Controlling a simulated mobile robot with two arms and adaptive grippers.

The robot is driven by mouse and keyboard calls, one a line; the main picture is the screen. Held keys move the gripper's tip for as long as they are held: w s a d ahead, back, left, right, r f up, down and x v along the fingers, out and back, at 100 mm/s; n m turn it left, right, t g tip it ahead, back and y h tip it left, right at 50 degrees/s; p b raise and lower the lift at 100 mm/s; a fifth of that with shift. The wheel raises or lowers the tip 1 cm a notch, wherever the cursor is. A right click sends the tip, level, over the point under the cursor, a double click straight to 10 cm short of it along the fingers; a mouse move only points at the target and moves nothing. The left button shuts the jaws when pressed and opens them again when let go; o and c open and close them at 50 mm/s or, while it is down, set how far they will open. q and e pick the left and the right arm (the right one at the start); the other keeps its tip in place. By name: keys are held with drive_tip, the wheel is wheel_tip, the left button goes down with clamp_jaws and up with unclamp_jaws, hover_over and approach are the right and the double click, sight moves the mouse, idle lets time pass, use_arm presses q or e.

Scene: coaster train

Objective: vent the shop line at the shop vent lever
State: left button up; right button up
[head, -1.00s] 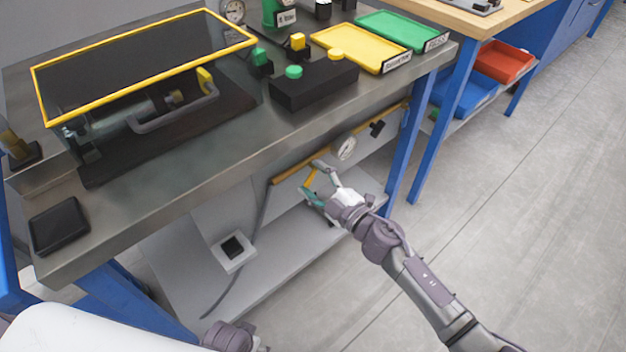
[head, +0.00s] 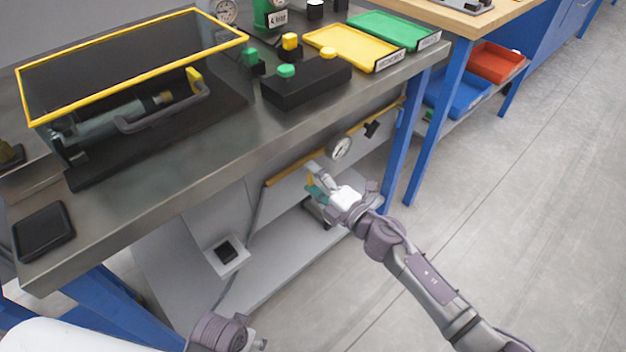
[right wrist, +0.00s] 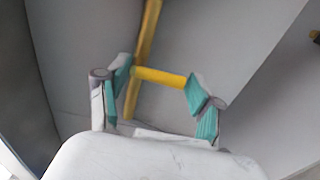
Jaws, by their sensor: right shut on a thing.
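The shop vent lever, a short yellow bar (right wrist: 160,77), shows in the right wrist view between the two green-padded fingers of my right gripper (right wrist: 164,92). The gripper is shut on it. In the head view, my right gripper (head: 318,188) is under the bench at the yellow pipe (head: 285,175). Only a small yellow piece of the lever (head: 310,181) shows there; my fingers hide the rest. The yellow pipe (right wrist: 145,35) runs behind the lever in the right wrist view. A round gauge (head: 340,148) sits on the pipe, right of the gripper.
The steel bench top (head: 180,150) overhangs the pipe. Blue legs (head: 401,155) stand to the right of my gripper. A grey lower shelf (head: 290,255) lies below. A black valve handle (head: 372,129) is right of the gauge. The floor at right is clear.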

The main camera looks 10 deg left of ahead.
drive_tip(key=shift+f, duration=0.15)
drive_tip(key=o, duration=1.1)
drive_tip(key=v, duration=1.2)
drive_tip(key=shift+s, duration=0.1)
